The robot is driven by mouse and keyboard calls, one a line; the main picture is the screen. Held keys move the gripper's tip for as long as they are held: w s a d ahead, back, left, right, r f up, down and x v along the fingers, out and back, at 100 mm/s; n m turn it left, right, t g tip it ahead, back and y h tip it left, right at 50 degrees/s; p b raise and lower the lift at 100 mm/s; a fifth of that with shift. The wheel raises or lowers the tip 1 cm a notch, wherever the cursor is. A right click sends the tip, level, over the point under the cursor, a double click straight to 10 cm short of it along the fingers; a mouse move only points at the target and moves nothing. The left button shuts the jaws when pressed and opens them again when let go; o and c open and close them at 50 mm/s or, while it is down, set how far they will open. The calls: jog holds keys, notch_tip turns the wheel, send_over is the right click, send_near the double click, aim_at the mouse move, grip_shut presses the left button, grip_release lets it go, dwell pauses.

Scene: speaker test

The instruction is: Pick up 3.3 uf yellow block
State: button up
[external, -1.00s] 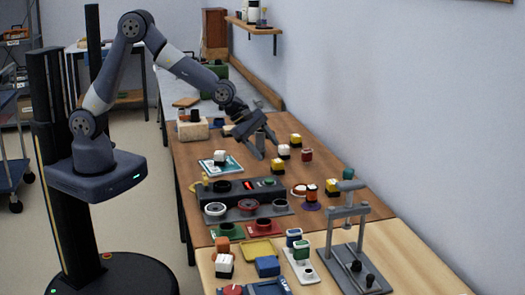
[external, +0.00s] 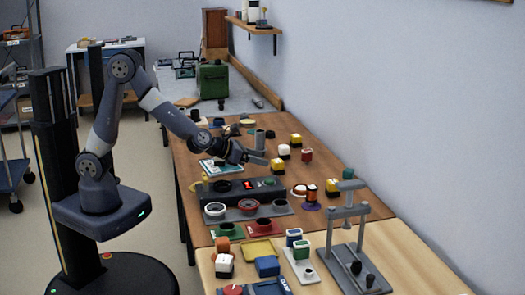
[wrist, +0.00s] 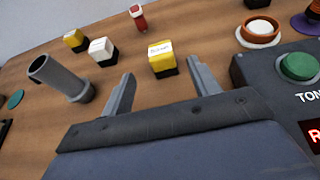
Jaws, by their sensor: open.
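A yellow block (wrist: 163,62) with a white printed label and dark base stands just beyond my gripper's fingertips in the wrist view, roughly centred between them. The label is too small to read surely. It also shows in the external view (external: 277,166), right of my gripper (external: 260,157). My gripper (wrist: 161,70) is open and empty, low over the table. A second yellow block (wrist: 75,40) stands farther back, beside a white block (wrist: 101,51); both have dark bases.
A grey hollow cylinder (wrist: 62,78) stands left of my gripper. A red block (wrist: 138,19) is farther back. At right, a dark tester box with a green button (wrist: 298,66) is close to the right finger. An orange-and-white round part (wrist: 260,30) sits behind it.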

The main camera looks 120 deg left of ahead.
aim_at(273, 163)
jog(key=shift+p+x, duration=0.4)
jog(key=shift+x, duration=3.6)
jog(key=shift+d+f, duration=0.1)
jog(key=c, duration=1)
